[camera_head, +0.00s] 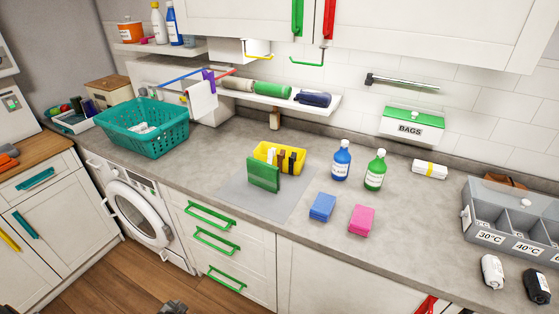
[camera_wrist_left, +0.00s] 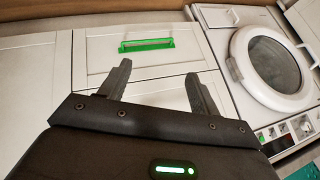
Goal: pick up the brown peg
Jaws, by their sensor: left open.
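A small yellow basket (camera_head: 265,149) stands on a grey mat on the counter, in the middle of the head view. Several upright pegs show at its front right, dark, brown and pale. The brown peg (camera_head: 282,161) seems to be among them, but it is small and its shade is hard to tell. A green block (camera_head: 263,174) stands in front and hides part of the basket. My left gripper (camera_wrist_left: 160,82) is open and empty in the left wrist view, in front of white cabinet fronts, far from the basket. My right gripper is not in view.
A blue bottle (camera_head: 341,160), a green bottle (camera_head: 375,170), a blue block (camera_head: 322,207) and a pink block (camera_head: 361,219) stand right of the mat (camera_head: 240,195). A teal laundry basket (camera_head: 145,128) is at left. A shelf (camera_head: 260,97) runs behind.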

